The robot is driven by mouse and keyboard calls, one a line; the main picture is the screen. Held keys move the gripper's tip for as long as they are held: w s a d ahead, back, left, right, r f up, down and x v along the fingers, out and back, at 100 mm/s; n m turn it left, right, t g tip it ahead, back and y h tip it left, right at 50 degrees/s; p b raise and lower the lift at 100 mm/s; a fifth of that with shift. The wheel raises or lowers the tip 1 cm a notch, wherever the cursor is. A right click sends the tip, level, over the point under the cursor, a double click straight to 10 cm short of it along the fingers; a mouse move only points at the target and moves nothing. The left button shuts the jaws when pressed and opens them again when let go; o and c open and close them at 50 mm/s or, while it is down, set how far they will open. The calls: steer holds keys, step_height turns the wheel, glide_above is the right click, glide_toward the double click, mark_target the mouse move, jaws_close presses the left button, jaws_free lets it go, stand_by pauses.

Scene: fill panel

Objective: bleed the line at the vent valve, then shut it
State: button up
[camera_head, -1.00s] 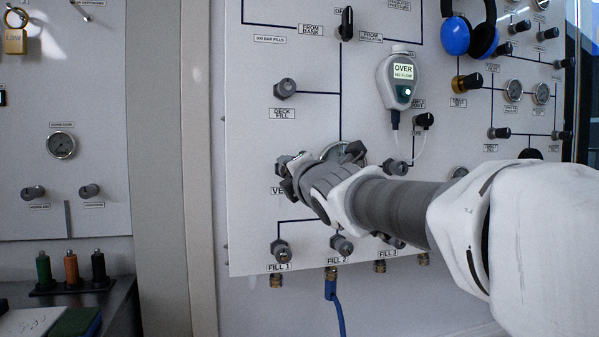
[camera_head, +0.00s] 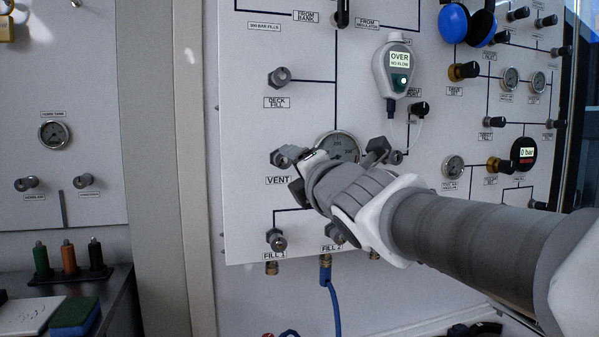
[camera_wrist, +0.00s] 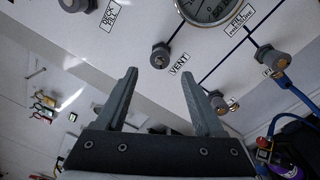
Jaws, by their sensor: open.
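The vent valve (camera_head: 281,157) is a grey knob on the white panel, above its VENT label (camera_head: 278,181). In the wrist view the vent knob (camera_wrist: 160,56) lies just beyond and roughly between the fingertips. My gripper (camera_head: 301,174) is right beside the knob, to its lower right in the head view. In the wrist view my gripper (camera_wrist: 158,73) is open, with nothing between its fingers. The fill pressure gauge (camera_head: 338,141) is partly hidden by my gripper; its needle cannot be read. The knob's turn position is unclear.
The FILL 1 knob (camera_head: 276,240) is below, and the deck fill knob (camera_head: 279,77) above. A handheld meter (camera_head: 396,68) reads OVER, NO FLOW. A blue hose (camera_head: 335,305) hangs below FILL 2. My arm covers the panel's lower middle.

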steer(key=p+v, duration=0.2)
steer(key=v, duration=0.8)
steer(key=shift+w+f, duration=0.1)
stand_by(1.0)
steer(key=s+d+f+m+g+h, duration=0.35)
steer(key=d+f+m+h, duration=0.25)
steer(key=d+f+m, duration=0.5)
steer(key=s+f+m+g, duration=0.8)
steer(key=s+f+m, duration=0.3)
steer(key=f+m, duration=0.35)
step_height(320, 180, up, 21)
steer(key=s+m+p, duration=0.1)
steer(key=m+p, duration=0.1)
steer(key=p, duration=1.9)
steer(key=shift+a+p, duration=0.2)
steer(key=shift+p, duration=0.2)
